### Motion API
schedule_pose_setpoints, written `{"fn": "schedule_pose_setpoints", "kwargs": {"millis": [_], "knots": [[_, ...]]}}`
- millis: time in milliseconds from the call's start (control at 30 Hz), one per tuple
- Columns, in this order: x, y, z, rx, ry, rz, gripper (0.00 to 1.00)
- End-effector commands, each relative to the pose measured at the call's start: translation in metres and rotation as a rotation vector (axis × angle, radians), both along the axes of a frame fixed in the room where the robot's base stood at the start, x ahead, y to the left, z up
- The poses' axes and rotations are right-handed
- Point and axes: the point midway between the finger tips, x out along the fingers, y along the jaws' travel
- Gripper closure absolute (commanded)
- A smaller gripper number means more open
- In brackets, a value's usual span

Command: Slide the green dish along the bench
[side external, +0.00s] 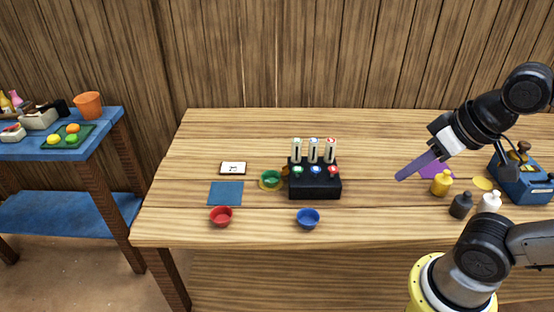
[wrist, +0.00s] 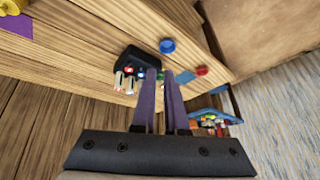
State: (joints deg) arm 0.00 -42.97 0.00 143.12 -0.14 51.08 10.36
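The green dish (side external: 271,178) sits on a yellow disc (side external: 262,186) on the bench, just left of a black box (side external: 315,190) in the side external view. A red dish (side external: 221,216) and a blue dish (side external: 308,218) stand nearer the front edge. My gripper (side external: 402,177) has purple fingers and is above the right part of the bench, well right of the green dish. In the wrist view my gripper (wrist: 160,72) shows a gap between its fingers with nothing held. The fingers largely hide the green dish there; the blue dish (wrist: 167,46) and red dish (wrist: 201,71) show.
The black box carries coloured buttons and three upright gauges. A blue mat (side external: 226,193) and a white card (side external: 233,168) lie left. Yellow (side external: 441,184), black (side external: 461,206) and white (side external: 489,202) bottles and a blue toolbox (side external: 521,181) stand right.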

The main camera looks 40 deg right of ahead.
Motion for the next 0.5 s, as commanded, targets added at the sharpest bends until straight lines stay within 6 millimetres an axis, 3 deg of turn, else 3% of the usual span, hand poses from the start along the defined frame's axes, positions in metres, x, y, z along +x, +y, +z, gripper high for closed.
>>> {"fn": "schedule_pose_setpoints", "kwargs": {"millis": [267,500], "knots": [[0.037,-0.004,0.037,0.226,-0.088,-0.408,0.89],[0.095,-0.007,0.059,0.429,-0.1,-0.765,0.89]]}}
